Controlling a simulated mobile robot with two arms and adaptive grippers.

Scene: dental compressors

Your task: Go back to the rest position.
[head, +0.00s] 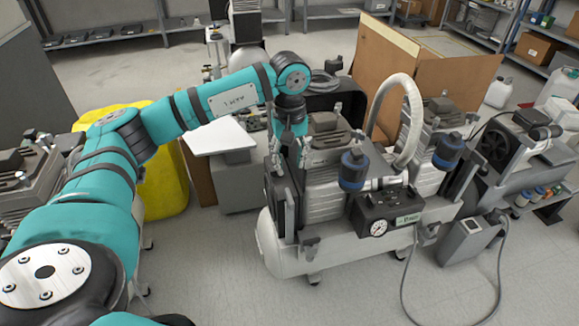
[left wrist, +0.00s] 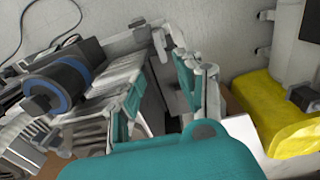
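My left arm reaches in from the left in the head view. My left gripper (head: 291,158) points down at the left end of the dental compressor (head: 320,238), beside its grey ribbed motor block. In the left wrist view the two fingers of the left gripper (left wrist: 165,70) stand apart, with no held object visible between them. I cannot tell whether the fingers touch the compressor. The compressor has a white tank, a round pressure gauge (head: 378,228) and blue-black filters (head: 353,167). My right gripper is not in view.
A yellow bin (head: 172,168) stands behind my left arm, and its yellow also shows in the left wrist view (left wrist: 285,115). A large cardboard box (head: 440,72) stands behind the compressor. Another compressor unit (head: 520,150) is at the right. Grey floor (head: 215,285) is clear in front.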

